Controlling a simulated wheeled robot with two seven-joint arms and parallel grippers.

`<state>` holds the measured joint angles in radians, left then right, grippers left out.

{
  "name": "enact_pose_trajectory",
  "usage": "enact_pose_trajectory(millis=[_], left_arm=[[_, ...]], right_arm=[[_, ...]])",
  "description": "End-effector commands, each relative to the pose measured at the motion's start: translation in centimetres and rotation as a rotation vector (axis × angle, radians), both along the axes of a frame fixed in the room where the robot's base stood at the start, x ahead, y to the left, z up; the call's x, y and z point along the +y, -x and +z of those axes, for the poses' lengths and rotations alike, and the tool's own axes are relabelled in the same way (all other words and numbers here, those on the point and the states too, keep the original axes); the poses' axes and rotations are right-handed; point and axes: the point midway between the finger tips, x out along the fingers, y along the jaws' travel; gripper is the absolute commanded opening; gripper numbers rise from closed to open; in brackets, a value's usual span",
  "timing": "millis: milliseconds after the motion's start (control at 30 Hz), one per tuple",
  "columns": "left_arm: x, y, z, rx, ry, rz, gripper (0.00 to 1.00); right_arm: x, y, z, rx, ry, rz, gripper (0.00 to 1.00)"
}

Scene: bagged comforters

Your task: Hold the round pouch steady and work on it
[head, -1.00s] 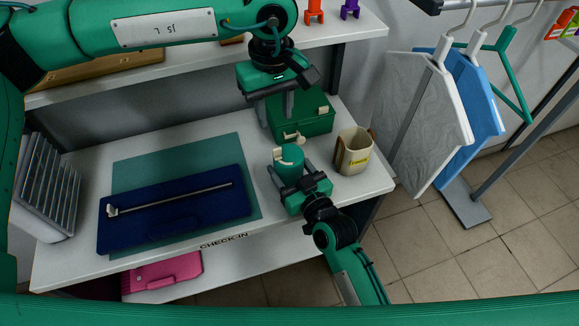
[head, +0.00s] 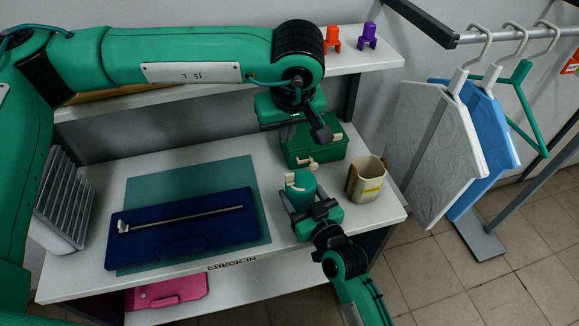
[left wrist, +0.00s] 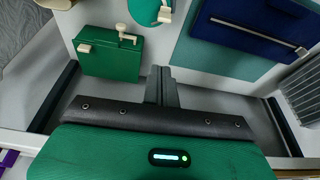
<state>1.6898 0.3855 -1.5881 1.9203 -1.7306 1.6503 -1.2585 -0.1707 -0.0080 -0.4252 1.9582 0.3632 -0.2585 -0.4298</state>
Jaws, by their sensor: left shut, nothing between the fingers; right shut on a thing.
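In the left wrist view the pouch (left wrist: 146,9) is partly cut off by the top edge. My left gripper (head: 291,130) is above the table, behind the pouch and apart from it, in front of the green box in the picture. Its fingers (left wrist: 160,75) are shut and empty in the left wrist view.
A green box (head: 328,148) with white latches stands behind the pouch, and a beige cup (head: 366,179) to its right. A navy case (head: 180,232) with a metal rod lies on a teal mat (head: 258,205). A grey slatted rack (head: 66,205) stands at the left.

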Motion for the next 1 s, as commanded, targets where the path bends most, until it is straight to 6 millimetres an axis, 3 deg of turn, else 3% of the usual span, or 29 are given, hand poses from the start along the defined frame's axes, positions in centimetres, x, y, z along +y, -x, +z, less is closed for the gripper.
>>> enact_pose_trajectory(millis=[267, 667, 800, 1000], left_arm=[[0.3, -0.9, -1.8, -0.046, -0.017, -0.015, 0.0], [1.2, -3.4, -9.7, -0.045, -0.018, -0.014, 0.0], [0.3, -1.1, -9.3, -0.047, -0.016, -0.019, 0.0], [-0.2, 0.3, -9.3, -0.047, -0.016, -0.017, 0.0]], right_arm=[[0.0, 0.0, 0.0, 0.0, 0.0, 0.0, 0.42], [0.0, 0.0, 0.0, 0.0, 0.0, 0.0, 0.42], [0.0, 0.0, 0.0, 0.0, 0.0, 0.0, 0.42], [0.0, 0.0, 0.0, 0.0, 0.0, 0.0, 0.42]])
